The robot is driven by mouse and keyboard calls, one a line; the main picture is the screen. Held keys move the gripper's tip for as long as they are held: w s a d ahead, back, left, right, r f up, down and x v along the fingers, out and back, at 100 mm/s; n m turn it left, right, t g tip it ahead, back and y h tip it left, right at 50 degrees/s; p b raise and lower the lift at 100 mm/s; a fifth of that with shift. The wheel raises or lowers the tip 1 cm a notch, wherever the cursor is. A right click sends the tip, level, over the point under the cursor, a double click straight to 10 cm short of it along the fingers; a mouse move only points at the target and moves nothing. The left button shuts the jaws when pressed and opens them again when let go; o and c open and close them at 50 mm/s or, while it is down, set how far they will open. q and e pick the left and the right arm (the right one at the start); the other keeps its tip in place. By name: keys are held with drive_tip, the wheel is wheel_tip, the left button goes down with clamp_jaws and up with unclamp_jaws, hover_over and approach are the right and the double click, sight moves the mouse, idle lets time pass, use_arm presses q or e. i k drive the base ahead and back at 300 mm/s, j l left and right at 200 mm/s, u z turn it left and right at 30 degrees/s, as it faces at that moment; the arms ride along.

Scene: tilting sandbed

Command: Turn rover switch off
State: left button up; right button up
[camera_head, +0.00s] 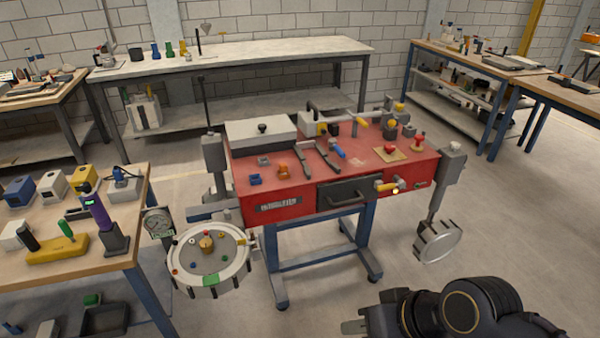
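I cannot pick out a rover or its switch for certain; details are too small. A red workbench unit (300,205) stands in the middle, with several small fittings on its top and a yellow-handled fitting (386,187) on its front. A round grey tray (190,289) with a pale rim hangs at its left, holding a brown knob-like piece (206,243) and small coloured bits. My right gripper (356,327) shows at the bottom edge, right of centre, well apart from the unit and tray. It is partly cut off, so its opening cannot be read. My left gripper is out of view.
A wooden table (75,266) with a yellow block (58,249) and a purple device (101,218) stands at the left. A round pale disc (438,242) hangs at the unit's right. A long bench (240,50) stands behind. Bare floor lies front and right.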

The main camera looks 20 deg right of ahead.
sight(389, 148)
drive_tip(key=z, duration=1.3)
drive_tip(key=i+u, duration=0.1)
drive_tip(key=u, duration=0.55)
drive_tip(key=i+l+u, duration=0.45)
drive_tip(key=l+u, duration=0.15)
drive_tip(key=i+l+u, duration=0.3)
drive_tip(key=l, duration=0.15)
drive_tip(key=i+l, duration=0.1)
drive_tip(key=l, duration=0.3)
drive_tip(key=i+l, duration=0.15)
drive_tip(key=l, duration=0.2)
drive_tip(key=i+l+u, duration=0.1)
drive_tip(key=l, duration=0.3)
drive_tip(key=i+l, duration=0.1)
drive_tip(key=l, duration=0.25)
